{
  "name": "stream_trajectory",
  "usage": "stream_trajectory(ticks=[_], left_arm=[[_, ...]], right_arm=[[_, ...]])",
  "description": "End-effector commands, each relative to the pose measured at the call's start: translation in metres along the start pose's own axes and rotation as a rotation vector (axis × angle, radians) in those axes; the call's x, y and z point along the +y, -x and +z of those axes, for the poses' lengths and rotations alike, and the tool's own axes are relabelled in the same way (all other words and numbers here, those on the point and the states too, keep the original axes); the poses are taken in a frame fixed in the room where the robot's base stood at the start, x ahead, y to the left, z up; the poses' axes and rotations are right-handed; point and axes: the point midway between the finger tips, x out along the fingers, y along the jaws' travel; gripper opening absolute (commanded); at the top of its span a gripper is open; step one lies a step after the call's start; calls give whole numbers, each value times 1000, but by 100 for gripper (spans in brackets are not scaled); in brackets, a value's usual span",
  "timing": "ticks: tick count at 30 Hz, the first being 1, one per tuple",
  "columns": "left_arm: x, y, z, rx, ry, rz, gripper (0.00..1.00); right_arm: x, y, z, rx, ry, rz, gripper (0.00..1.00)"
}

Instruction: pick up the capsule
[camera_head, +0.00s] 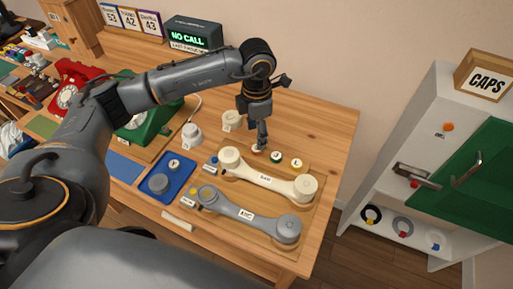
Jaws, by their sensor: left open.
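Which round piece is the capsule is not clear to me. A cream handset (265,177) and a grey handset (245,214) lie in front. A blue tray (183,185) at left holds a grey round piece (158,183) and a smaller lettered one (174,164).
A white cup-like piece (231,121) and a grey-white one (191,134) stand behind the tray. Green (140,128) and red (68,95) phones stand at left, partly behind my arm. A white cabinet (440,130) with a green door is at right. The table's back right is clear.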

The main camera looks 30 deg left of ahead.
Motion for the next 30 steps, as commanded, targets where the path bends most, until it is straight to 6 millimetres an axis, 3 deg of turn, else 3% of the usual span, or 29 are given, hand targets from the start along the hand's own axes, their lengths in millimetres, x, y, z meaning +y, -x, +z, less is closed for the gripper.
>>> stream_trajectory(ticks=[10,19,27,30], left_arm=[[-4,-45,-2,2,-2,-3,58],[-4,-51,-1,-1,-1,-1,58],[-4,-51,-2,-1,-1,-1,6],[-4,-51,-2,-1,-1,-1,5]], right_arm=[[4,16,0,-1,1,4,40],[4,16,-1,-1,0,4,40],[4,15,-1,0,0,4,40],[4,16,-1,0,0,4,40]])
